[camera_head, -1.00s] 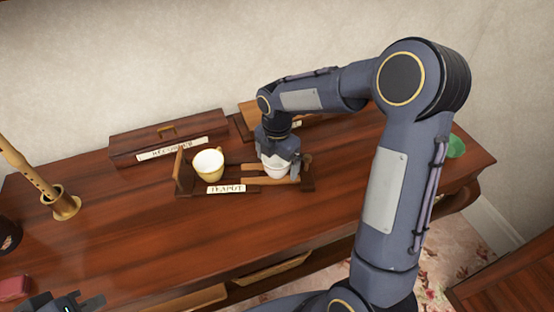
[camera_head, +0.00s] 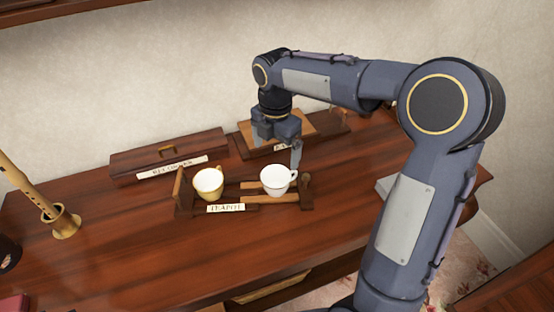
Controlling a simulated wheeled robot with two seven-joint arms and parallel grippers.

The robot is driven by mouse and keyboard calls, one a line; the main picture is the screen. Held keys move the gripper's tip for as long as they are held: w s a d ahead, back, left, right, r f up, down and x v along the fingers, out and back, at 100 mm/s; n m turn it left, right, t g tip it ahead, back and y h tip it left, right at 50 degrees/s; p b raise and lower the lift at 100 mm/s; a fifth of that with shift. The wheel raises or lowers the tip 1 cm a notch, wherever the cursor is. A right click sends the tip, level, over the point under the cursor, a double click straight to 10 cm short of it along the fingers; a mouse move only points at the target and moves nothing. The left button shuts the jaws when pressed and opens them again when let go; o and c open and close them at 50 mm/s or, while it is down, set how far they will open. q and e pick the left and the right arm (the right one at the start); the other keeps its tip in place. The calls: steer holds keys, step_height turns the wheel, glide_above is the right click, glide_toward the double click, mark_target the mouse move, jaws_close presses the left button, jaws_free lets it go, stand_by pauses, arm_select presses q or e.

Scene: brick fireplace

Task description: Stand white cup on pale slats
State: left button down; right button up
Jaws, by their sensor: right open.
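The white cup (camera_head: 277,181) stands upright on the pale slats (camera_head: 262,199) of a low dark wooden rack, toward its right end, with its handle to the right. A yellowish cup (camera_head: 208,184) stands at the left end of the same rack, by its upright end board. My right gripper (camera_head: 276,158) is open and empty, above and just behind the white cup, apart from it. My left gripper is not in view.
A label reading "TEAPOT" (camera_head: 226,208) is on the rack's front. A closed wooden box (camera_head: 169,152) with a label stands behind at left. A brass holder (camera_head: 62,222) with a recorder stands far left. The front tabletop is clear.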

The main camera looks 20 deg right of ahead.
steer(key=s+d+r+m+t+y, duration=0.1)
steer(key=s+r+m+t+y, duration=0.2)
steer(key=s+m, duration=0.95)
steer(key=s+a+f+m+t, duration=0.2)
steer(key=s+a+f+m, duration=0.1)
steer(key=s+m, duration=0.8)
steer(key=shift+m+t+y, duration=0.3)
steer(key=shift+m+y, duration=0.1)
steer(key=shift+m, duration=0.25)
steer(key=shift+r, duration=0.1)
step_height(320, 180, up, 3)
steer(key=p, duration=0.3)
